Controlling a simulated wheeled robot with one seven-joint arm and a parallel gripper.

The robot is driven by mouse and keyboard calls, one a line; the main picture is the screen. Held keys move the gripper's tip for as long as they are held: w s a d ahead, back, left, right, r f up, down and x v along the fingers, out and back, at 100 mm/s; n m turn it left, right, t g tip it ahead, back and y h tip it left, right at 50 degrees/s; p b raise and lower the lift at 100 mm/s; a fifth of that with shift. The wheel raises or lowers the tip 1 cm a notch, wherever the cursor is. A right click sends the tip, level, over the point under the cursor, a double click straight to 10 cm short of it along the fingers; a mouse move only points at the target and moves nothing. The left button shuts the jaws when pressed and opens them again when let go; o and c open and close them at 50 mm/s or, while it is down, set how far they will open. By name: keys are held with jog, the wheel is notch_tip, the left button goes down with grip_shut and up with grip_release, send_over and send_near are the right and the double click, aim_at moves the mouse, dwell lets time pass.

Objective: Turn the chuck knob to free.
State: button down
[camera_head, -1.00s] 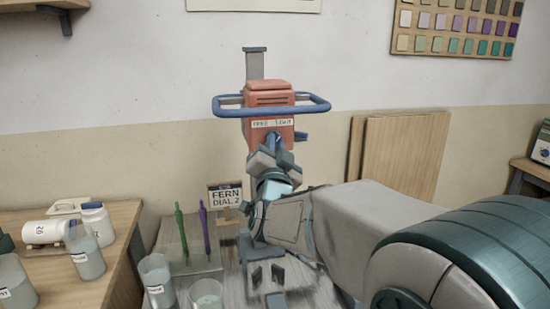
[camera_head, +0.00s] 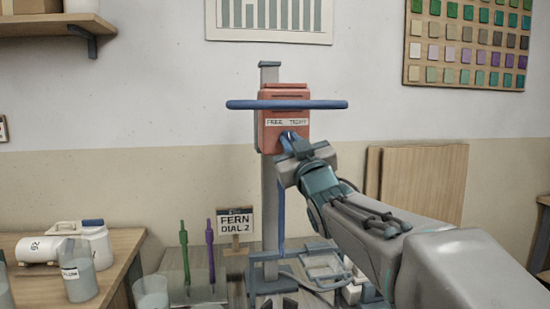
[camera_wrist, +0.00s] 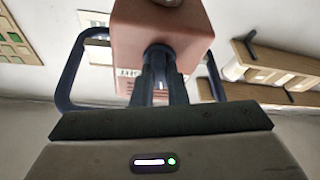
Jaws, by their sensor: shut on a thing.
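The orange-red mixer head (camera_head: 285,105) sits high on a grey column and carries a white label (camera_head: 286,122) reading FREE and TIGHT. My gripper (camera_head: 289,138) reaches up from the lower right to the head's front, just below the label. In the wrist view my gripper's two dark fingers (camera_wrist: 160,88) are close together and shut on the dark round chuck knob (camera_wrist: 159,50) at the face of the red head (camera_wrist: 185,20). The fingers hide most of the knob, so I cannot tell which word it points at.
A blue bar handle (camera_head: 230,104) runs around the head, close above my gripper. A FERN DIAL 2 sign (camera_head: 235,222), green stirrer (camera_head: 184,255) and purple stirrer (camera_head: 210,252) stand lower left. Jars stand on the left table (camera_head: 120,272). Boards (camera_head: 425,185) lean behind my arm.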

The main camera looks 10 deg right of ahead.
jog(key=shift+d+r+n+g+y+p, duration=0.1)
jog(key=shift+n+g+y+p, duration=0.5)
jog(key=shift+n, duration=1.35)
jog(key=shift+d+n+g+y+p, duration=0.25)
jog(key=shift+n+y, duration=0.65)
jog(key=shift+n, duration=1.05)
jog(key=shift+a+g, duration=0.2)
jog(key=shift+g, duration=0.05)
jog(key=c, duration=1.4)
grip_release()
jog(key=shift+c, duration=0.2)
